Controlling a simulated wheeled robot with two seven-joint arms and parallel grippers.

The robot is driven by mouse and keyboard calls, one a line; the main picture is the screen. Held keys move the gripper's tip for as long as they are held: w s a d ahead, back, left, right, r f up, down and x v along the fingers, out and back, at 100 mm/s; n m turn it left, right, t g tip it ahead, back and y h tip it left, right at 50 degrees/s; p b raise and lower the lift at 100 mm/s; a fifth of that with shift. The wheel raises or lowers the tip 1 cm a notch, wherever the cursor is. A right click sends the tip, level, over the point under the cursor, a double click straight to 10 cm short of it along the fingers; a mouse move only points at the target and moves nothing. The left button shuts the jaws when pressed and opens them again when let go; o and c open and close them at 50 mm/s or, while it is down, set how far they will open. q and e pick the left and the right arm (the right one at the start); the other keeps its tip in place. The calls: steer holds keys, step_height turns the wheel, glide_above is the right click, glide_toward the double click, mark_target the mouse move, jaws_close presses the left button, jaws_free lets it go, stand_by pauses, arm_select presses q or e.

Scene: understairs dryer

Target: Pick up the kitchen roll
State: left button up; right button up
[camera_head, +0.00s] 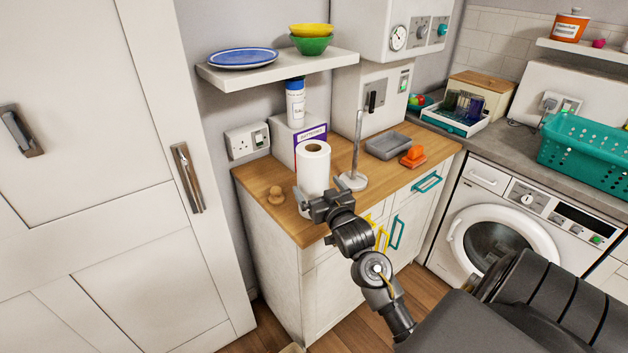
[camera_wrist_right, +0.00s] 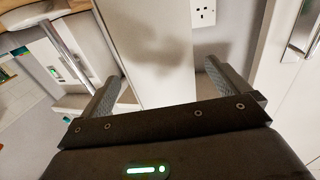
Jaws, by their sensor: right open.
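The white kitchen roll (camera_head: 313,172) stands upright on the wooden worktop (camera_head: 285,218), near its front left corner. My right gripper (camera_head: 318,193) is open in front of the roll's lower part and hides some of its base. In the right wrist view, the pale surface of the roll (camera_wrist_right: 150,50) shows between the two spread fingers (camera_wrist_right: 158,88), with a dark shadow on it. I cannot tell whether either finger touches it. My left gripper is not in view.
A grey tray (camera_head: 388,146) and an orange item (camera_head: 413,156) lie farther right. A shelf (camera_head: 270,70) overhangs the back.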

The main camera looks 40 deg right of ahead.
steer(key=p+x, duration=0.1)
steer(key=x, duration=0.4)
steer(key=shift+f+p, duration=0.2)
steer(key=shift+p, duration=0.15)
steer(key=shift+c, duration=0.3)
steer(key=c, duration=0.9)
